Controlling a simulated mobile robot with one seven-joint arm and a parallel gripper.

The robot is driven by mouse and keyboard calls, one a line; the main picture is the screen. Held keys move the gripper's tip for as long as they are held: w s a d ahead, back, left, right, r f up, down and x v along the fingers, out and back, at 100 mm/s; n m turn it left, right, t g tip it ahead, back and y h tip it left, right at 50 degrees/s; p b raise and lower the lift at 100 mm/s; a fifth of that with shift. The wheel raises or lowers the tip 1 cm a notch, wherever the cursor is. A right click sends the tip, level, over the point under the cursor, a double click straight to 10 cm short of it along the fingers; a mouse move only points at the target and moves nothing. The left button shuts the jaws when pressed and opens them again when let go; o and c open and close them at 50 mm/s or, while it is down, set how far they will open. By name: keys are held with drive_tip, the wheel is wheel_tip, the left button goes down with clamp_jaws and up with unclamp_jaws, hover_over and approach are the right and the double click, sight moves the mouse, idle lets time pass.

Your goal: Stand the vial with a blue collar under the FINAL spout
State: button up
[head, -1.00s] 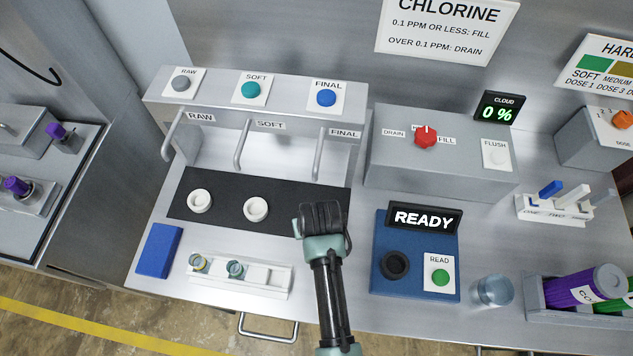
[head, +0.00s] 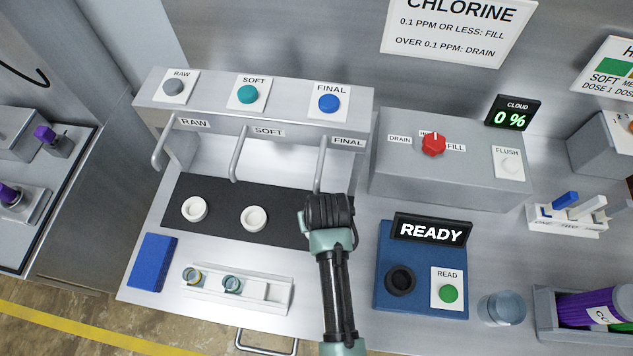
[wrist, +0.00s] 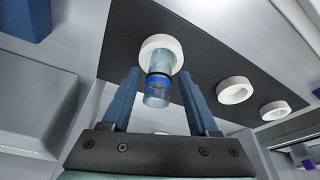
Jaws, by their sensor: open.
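The vial with a blue collar (wrist: 158,82) shows in the wrist view, in or against a white ring holder (wrist: 162,44). It is between the two spread fingers of my gripper (wrist: 160,88), with a gap on each side. In the head view my gripper (head: 330,212) is just below the FINAL spout (head: 320,165) and hides the vial and its ring. The FINAL spout hangs from the dispenser under the blue button (head: 329,103).
Two empty white rings (head: 254,218) lie left on the black mat (head: 225,196). A white rack (head: 277,293) with two vials stands in front. The blue READY reader (head: 388,302) and a clear cup (head: 502,309) are to the right.

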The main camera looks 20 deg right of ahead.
drive_tip(key=shift+w+f, duration=0.1)
drive_tip(key=shift+a+r, duration=0.1)
drive_tip(key=shift+r, duration=0.1)
drive_tip(key=shift+s+r+b, duration=0.25)
drive_tip(key=shift+r+b, duration=0.15)
drive_tip(key=shift+b, duration=0.05)
drive_tip(key=s, duration=0.3)
drive_tip(key=s+a+b, duration=0.1)
drive_tip(key=s, duration=0.3)
drive_tip(key=s+a, duration=0.1)
drive_tip(key=s, duration=0.2)
drive_tip(key=shift+s+b, duration=0.15)
drive_tip(key=shift+b, duration=0.25)
drive_tip(key=shift+s+a, duration=0.2)
drive_tip(key=shift+s, duration=0.55)
